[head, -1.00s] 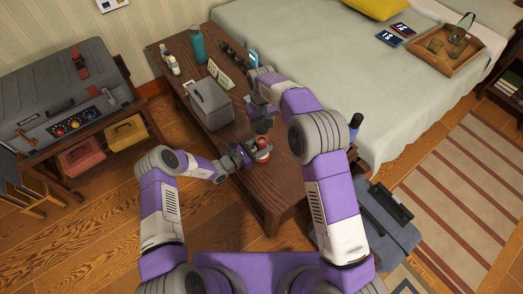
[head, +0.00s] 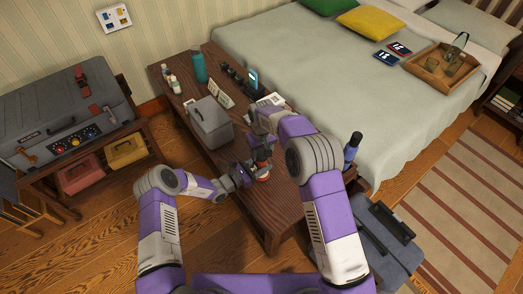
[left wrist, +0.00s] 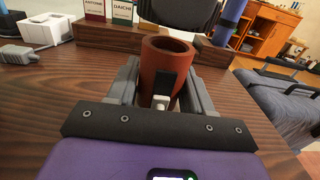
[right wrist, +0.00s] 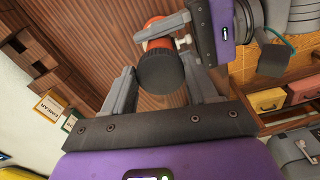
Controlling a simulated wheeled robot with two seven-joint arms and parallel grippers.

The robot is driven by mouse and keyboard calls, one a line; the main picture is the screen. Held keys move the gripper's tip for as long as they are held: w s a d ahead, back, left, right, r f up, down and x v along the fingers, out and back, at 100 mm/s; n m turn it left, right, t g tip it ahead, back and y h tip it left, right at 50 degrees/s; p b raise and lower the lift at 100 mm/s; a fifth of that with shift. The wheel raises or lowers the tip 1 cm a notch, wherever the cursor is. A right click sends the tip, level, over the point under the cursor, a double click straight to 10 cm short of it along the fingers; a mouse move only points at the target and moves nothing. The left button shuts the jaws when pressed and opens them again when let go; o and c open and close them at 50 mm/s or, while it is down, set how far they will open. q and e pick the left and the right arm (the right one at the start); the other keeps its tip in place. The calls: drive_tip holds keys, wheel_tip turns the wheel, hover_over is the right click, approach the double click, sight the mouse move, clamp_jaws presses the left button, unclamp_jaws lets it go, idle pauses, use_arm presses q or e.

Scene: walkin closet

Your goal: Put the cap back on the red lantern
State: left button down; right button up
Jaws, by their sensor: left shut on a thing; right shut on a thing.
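The red lantern (head: 263,179) is upright at the front part of the wooden table. In the left wrist view the lantern body (left wrist: 165,75) is a red-brown cylinder with an open, hollow top and a dark switch on its side. My left gripper (head: 246,176) is shut on this body from the left. My right gripper (head: 262,152) is above the lantern, shut on the dark ribbed cap (right wrist: 162,73). In the right wrist view the cap is between the fingers, in front of the red body.
A grey lidded box (head: 209,122) stands on the table (head: 275,208) behind my left gripper. A teal bottle (head: 200,67), small bottles and name cards stand farther back. A dark blue bottle (head: 352,147) is to the right. The bed borders the table.

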sight(261, 167)
drive_tip(key=shift+f, duration=0.15)
drive_tip(key=shift+f, duration=0.75)
drive_tip(key=shift+f, duration=0.55)
idle(0.4)
